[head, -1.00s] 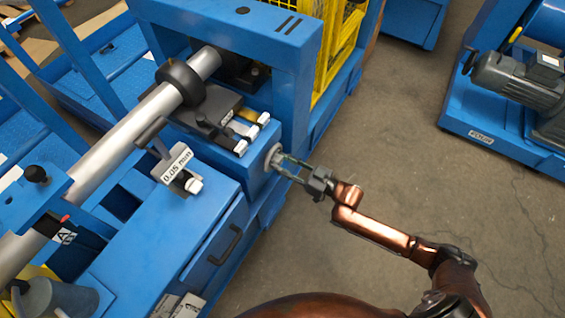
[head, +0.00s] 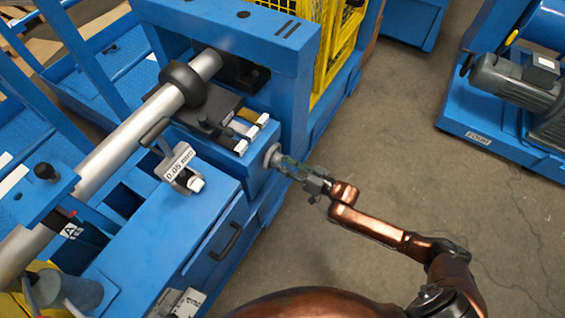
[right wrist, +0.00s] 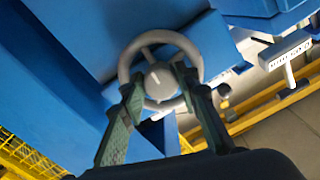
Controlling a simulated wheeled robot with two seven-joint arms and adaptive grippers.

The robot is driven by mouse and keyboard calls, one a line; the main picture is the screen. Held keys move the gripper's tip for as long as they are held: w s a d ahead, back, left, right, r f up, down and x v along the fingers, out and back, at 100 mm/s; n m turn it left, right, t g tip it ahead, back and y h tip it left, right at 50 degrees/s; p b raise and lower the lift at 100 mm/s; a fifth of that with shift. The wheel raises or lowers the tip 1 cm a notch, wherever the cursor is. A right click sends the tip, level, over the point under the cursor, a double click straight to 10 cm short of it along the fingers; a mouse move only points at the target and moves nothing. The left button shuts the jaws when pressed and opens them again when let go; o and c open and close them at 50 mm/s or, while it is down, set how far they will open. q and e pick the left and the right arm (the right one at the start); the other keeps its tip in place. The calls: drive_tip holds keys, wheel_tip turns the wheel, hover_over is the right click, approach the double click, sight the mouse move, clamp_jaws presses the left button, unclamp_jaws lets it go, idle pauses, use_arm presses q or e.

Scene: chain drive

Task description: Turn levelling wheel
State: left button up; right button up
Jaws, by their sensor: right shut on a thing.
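The levelling wheel (head: 271,155) is a small light grey handwheel on the side of the blue machine block (head: 258,172). In the right wrist view the wheel (right wrist: 190,48) shows a round rim, spokes and a hub with a white mark. My right gripper (head: 281,164) reaches it from the right. Its two dark green fingers (right wrist: 158,90) lie across the front of the wheel, shut on it. The fingers hide the sides and part of the lower rim. My left gripper is not in view.
A label reading 0.05 mm (head: 179,161) stands on the machine left of the wheel. A silver shaft (head: 120,150) with a black collar (head: 183,86) runs above. A yellow mesh guard (head: 340,45) stands behind. The floor right of the machine is clear up to a motor (head: 515,82).

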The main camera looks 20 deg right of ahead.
drive_tip(key=shift+r+m+p, duration=0.1)
drive_tip(key=shift+m+p, duration=0.35)
drive_tip(key=shift+m, duration=0.75)
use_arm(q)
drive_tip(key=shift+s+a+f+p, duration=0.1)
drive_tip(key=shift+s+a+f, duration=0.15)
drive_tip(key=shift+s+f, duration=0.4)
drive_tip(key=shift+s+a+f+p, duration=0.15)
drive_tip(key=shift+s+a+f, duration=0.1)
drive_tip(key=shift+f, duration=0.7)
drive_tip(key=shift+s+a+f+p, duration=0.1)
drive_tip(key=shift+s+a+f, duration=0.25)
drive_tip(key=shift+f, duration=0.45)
use_arm(e)
drive_tip(key=shift+m, duration=1.3)
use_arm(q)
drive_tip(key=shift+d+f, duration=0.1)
use_arm(e)
drive_tip(key=o, duration=1.2)
drive_tip(key=shift+c, duration=0.2)
drive_tip(key=shift+s, duration=0.15)
drive_tip(key=v, duration=1.2)
